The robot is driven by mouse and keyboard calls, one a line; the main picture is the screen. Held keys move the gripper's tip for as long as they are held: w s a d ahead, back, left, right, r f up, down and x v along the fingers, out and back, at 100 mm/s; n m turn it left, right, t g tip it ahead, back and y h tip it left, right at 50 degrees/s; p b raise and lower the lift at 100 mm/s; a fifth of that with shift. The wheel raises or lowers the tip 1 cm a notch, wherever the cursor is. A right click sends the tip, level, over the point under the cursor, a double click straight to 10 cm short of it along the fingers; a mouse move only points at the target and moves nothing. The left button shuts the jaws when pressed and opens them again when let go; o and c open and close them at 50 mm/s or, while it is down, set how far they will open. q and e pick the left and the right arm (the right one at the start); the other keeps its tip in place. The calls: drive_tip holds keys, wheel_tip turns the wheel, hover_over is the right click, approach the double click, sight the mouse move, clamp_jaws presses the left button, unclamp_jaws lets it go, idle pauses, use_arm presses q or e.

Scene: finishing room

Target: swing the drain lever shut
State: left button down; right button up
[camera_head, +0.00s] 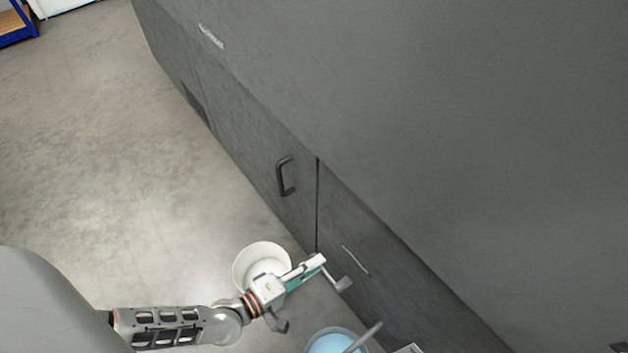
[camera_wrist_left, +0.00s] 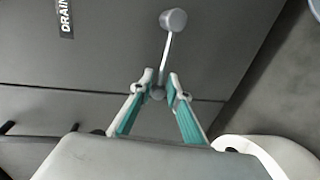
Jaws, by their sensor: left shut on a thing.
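The drain lever (camera_wrist_left: 166,52) is a thin light rod on the dark cabinet front, with a round grey boss (camera_wrist_left: 173,20) at one end. Its grey ball end (camera_wrist_left: 157,94) sits between my left gripper's fingers (camera_wrist_left: 160,80), which are shut on it. A DRAIN label (camera_wrist_left: 65,18) is beside the boss. In the head view my left gripper (camera_head: 318,262) is at the cabinet's lower front, and the lever's grey end (camera_head: 344,284) shows just past the fingertips. My right gripper is not in view.
A white bucket (camera_head: 241,266) stands on the floor beside my left gripper and partly under it. A container of light blue liquid (camera_head: 328,345) with a grey rod is at the bottom. The dark cabinet (camera_head: 430,130) has a black handle (camera_head: 282,177). Open floor lies left.

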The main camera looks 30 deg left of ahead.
use_arm(q)
drive_tip(key=shift+a+f, duration=0.1)
drive_tip(key=shift+a, duration=0.25)
drive_tip(key=c, duration=2.2)
unclamp_jaws()
drive_tip(key=shift+o, duration=0.2)
drive_tip(key=shift+d, duration=0.1)
drive_tip(key=shift+s, duration=0.1)
drive_tip(key=v, duration=0.7)
drive_tip(key=shift+s, duration=0.1)
